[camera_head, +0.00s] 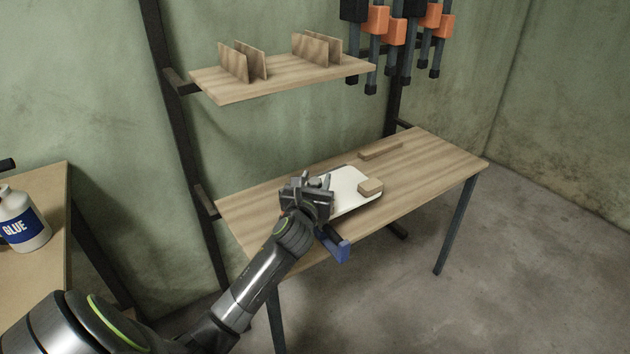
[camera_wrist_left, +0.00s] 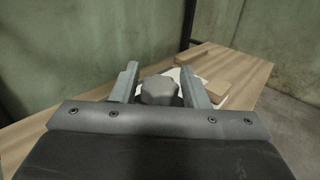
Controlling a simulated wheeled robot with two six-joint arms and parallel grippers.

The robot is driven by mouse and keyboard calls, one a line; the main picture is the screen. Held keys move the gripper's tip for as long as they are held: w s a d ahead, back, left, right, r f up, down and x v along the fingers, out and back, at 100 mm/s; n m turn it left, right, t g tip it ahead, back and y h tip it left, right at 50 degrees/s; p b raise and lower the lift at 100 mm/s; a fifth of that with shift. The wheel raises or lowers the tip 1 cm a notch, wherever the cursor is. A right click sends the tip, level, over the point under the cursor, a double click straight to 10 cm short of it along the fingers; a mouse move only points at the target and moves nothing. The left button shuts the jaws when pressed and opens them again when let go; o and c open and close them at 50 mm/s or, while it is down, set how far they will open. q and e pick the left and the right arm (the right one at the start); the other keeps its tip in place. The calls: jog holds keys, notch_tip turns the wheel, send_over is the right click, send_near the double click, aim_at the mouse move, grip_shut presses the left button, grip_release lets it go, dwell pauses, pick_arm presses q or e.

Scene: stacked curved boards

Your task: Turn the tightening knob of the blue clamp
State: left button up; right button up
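The blue clamp (camera_head: 336,246) is at the front edge of the wooden table, its upper part hidden behind my left gripper. Its grey lobed tightening knob (camera_wrist_left: 159,91) shows in the left wrist view. My left gripper (camera_head: 318,182) is over the table's front edge, above the clamp. In the wrist view its two fingers (camera_wrist_left: 161,86) stand apart on either side of the knob, with small gaps showing, so it looks open. I cannot tell how deep the knob sits between them. My right gripper is in neither view.
A white curved board (camera_head: 350,198) lies on the table (camera_head: 430,160) with a wood block (camera_head: 370,187) on it. Another wood strip (camera_head: 381,151) lies behind. A shelf (camera_head: 285,80) and hanging orange clamps (camera_head: 392,32) are above. A glue bottle (camera_head: 20,215) stands at left.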

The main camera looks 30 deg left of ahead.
pick_arm(q)
jog(key=c, duration=0.6)
jog(key=shift+c, duration=0.2)
jog(key=shift+n+y, duration=0.3)
jog(key=shift+y, duration=0.1)
